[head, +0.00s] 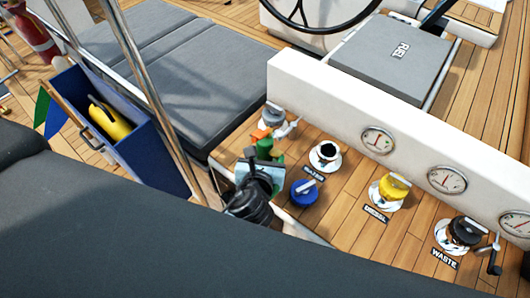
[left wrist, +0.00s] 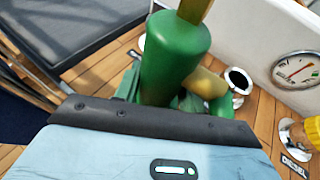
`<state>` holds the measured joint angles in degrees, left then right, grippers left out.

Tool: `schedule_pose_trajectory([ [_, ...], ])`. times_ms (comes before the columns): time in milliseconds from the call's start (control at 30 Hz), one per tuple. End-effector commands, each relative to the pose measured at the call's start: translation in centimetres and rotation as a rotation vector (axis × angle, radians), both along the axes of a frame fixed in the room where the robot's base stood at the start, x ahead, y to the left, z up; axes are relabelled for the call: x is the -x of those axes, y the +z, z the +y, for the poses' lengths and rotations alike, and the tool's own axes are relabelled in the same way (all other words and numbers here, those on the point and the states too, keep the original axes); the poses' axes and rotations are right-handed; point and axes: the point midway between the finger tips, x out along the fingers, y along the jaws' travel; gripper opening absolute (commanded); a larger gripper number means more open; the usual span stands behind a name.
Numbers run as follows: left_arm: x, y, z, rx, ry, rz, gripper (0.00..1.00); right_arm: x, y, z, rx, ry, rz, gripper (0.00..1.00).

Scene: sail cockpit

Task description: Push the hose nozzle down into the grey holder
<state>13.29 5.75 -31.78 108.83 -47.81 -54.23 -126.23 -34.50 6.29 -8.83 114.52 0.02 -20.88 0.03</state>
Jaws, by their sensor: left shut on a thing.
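The hose nozzle (head: 267,150) is green, with an orange-brown end at its top in the head view. In the left wrist view the green nozzle (left wrist: 175,58) stands roughly upright, its narrow brass-coloured end running out of the top of the picture. My left gripper (head: 266,165) is shut on the nozzle, above the wooden deck; the gripper body hides the nozzle's lower part. No grey holder is clearly seen. A grey-topped fitting (head: 271,117) sits just behind the nozzle, and I cannot tell whether it is the holder. My right gripper is not in view.
The open water filler (head: 325,154) and a blue cap (head: 304,193) are right of the nozzle. The yellow diesel cap (head: 390,188) and black waste cap (head: 464,232) lie farther right, below the gauge wall (head: 400,122). A blue box (head: 135,140) stands left.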

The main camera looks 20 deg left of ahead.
Motion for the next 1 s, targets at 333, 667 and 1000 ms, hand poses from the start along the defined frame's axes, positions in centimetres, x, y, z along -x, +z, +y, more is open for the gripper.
schedule_pose_trajectory([
  [333, -0.1, -0.5, 0.0, 0.001, -0.001, -0.004, 0.00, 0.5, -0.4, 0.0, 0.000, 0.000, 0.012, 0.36],
  [667, -0.1, -0.8, 0.0, 0.001, -0.001, -0.004, 0.49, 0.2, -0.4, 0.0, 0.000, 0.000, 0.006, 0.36],
  [1000, 0.3, -0.7, 0.0, -0.001, 0.000, 0.000, 0.49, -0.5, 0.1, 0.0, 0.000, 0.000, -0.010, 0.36],
])
